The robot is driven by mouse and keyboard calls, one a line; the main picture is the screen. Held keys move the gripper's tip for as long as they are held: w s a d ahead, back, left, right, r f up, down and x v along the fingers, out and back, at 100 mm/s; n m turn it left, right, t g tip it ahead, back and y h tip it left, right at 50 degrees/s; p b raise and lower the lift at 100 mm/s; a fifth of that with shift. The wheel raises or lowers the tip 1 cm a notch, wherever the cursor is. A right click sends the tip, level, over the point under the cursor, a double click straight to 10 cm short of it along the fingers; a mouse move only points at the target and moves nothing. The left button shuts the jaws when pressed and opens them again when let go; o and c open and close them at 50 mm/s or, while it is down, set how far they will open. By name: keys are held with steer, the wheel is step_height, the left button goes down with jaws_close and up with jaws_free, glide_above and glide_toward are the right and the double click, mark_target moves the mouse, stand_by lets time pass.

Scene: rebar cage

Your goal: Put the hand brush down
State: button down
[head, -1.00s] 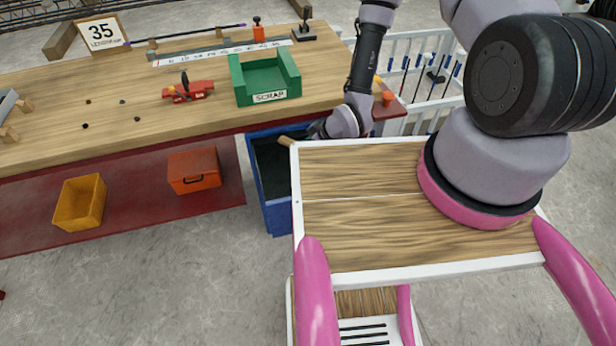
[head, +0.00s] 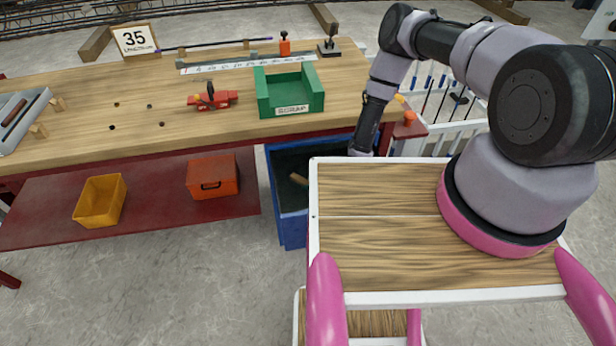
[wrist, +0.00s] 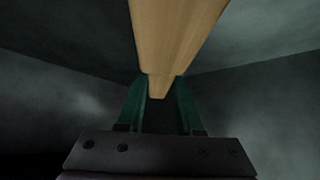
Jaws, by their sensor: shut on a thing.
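The hand brush shows only as a pale wooden piece (head: 299,179) inside the blue bin (head: 292,228) below the bench's right end. In the wrist view the brush's wooden length (wrist: 178,35) fills the top middle and runs down between the fingers. My gripper (wrist: 160,102) is shut on it, with a green finger on each side. Dark grey bin walls surround them. In the head view my gripper is hidden behind my wooden top. The bristles are not visible, and I cannot tell whether the brush touches the bin floor.
The wooden bench (head: 150,82) carries a green scrap tray (head: 290,92) and a red tool (head: 212,98). An orange toolbox (head: 212,177) and a yellow bin (head: 100,201) are on the red lower shelf. A white rack (head: 450,100) with hanging tools stands right of the bench.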

steer(key=w, duration=0.4)
steer(key=shift+w+a, duration=0.25)
steer(key=shift+a, duration=0.15)
steer(key=shift+f, duration=0.55)
steer(key=shift+f, duration=0.15)
steer(key=c, duration=0.6)
jaws_free()
steer(key=shift+o, duration=0.2)
steer(key=v, duration=1.2)
